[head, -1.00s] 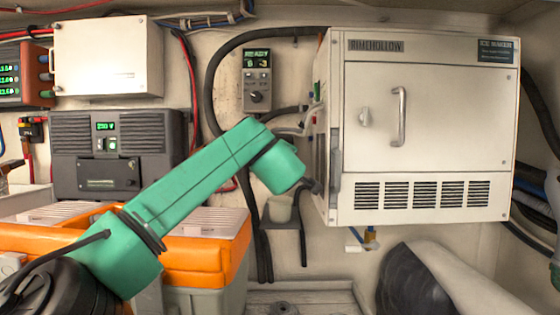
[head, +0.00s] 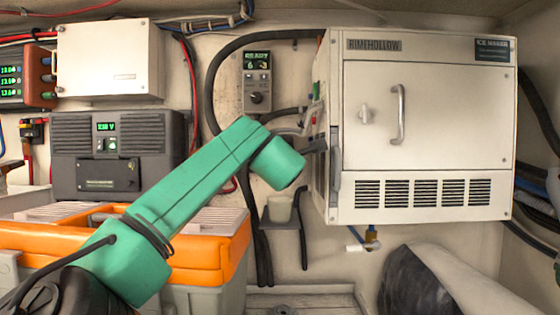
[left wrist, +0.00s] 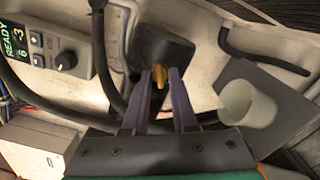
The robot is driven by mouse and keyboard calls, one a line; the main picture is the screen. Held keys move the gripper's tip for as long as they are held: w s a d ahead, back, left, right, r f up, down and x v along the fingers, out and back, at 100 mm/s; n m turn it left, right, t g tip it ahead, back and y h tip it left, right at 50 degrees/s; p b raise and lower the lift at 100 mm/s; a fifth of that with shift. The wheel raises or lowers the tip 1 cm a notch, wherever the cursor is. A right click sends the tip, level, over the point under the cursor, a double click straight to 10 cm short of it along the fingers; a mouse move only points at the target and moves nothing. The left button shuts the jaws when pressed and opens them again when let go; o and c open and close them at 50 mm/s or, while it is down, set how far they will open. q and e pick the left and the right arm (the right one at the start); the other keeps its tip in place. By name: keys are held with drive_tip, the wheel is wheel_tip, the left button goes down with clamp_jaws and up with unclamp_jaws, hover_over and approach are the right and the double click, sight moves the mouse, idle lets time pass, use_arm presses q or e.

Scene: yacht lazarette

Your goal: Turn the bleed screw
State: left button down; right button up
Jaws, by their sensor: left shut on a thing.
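In the left wrist view a yellow winged bleed screw (left wrist: 159,76) sits on a dark rounded housing (left wrist: 163,45). My left gripper (left wrist: 161,79) has its two purple fingers on either side of the screw and is shut on it. In the head view the left gripper (head: 314,147) reaches the left side of the white Rimehollow ice maker (head: 430,140). The bleed screw cannot be made out there. My right gripper is not in view.
A small control unit (head: 257,82) showing READY hangs on the wall. A pale cup (head: 280,208) stands on a small shelf (head: 283,225) below my left gripper. Dark hoses (head: 213,100) run beside it. An orange-rimmed crate (head: 215,255) stands at lower left.

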use_arm(q)
drive_tip(key=n, duration=0.4)
drive_tip(key=n+b, duration=0.1)
drive_tip(key=n, duration=0.7)
drive_tip(key=shift+d+f+n, duration=0.15)
drive_tip(key=shift+f+n, duration=0.25)
idle(0.3)
drive_tip(key=c, duration=0.7)
unclamp_jaws()
drive_tip(key=shift+r, duration=0.15)
